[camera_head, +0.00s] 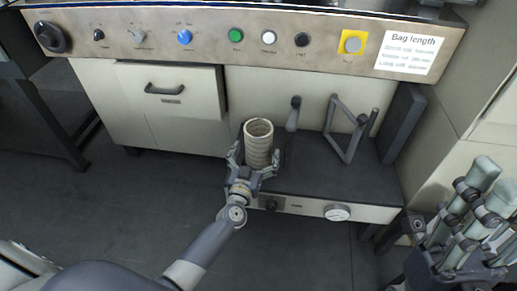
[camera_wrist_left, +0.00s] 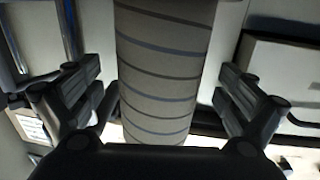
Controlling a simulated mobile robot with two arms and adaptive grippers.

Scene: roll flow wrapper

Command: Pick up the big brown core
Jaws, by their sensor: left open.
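The big brown core (camera_head: 258,138) is a hollow, pale beige-brown cylinder with spiral stripes. It stands upright on the dark shelf of the machine in the head view. In the left wrist view the core (camera_wrist_left: 165,70) fills the middle, running from the top edge down to the gripper's palm. My left gripper (camera_head: 254,163) is at the core's near side and open, one finger on each side. In the wrist view (camera_wrist_left: 163,90) there is a visible gap between each finger and the core. My right gripper (camera_head: 486,200) is at the lower right, far from the core; its opening is unclear.
A grey upright lever (camera_head: 293,114) stands close to the right of the core. An angled grey metal frame (camera_head: 346,130) and a dark upright plate (camera_head: 402,124) stand farther right. The button panel (camera_head: 210,40) overhangs behind. Open floor (camera_head: 110,210) lies front left.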

